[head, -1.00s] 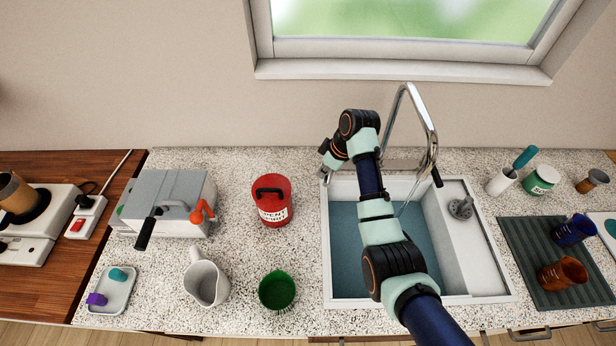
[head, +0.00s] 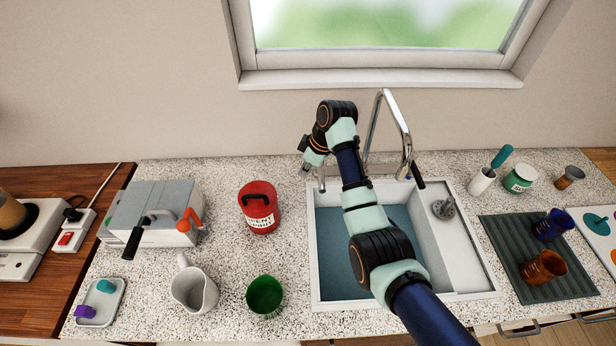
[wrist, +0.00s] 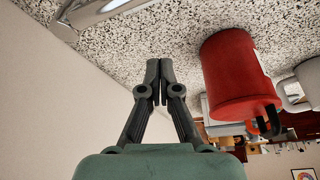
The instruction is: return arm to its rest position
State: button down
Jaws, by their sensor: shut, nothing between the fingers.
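My gripper (wrist: 158,75) is shut and empty in the wrist view, its two dark fingers meeting at the tips. In the head view my gripper (head: 306,166) hangs at the end of my bent arm, above the counter behind the sink's back left corner. It is to the right of the red lidded can (head: 259,207) and apart from it. The red can (wrist: 235,75) also shows in the wrist view, to the right of the fingers. My arm reaches across the sink (head: 475,278) from the lower right.
A chrome faucet (head: 397,120) stands just right of my arm. Left are a grey box with an orange tap (head: 150,205), a white jug (head: 192,290), a green cup (head: 264,296) and a small tray (head: 112,313).

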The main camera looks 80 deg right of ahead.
jog(key=v, duration=0.6)
jog(key=shift+s+d+r+b, duration=0.3)
jog(key=shift+s+d+b, duration=0.05)
jog(key=shift+d+b, duration=0.1)
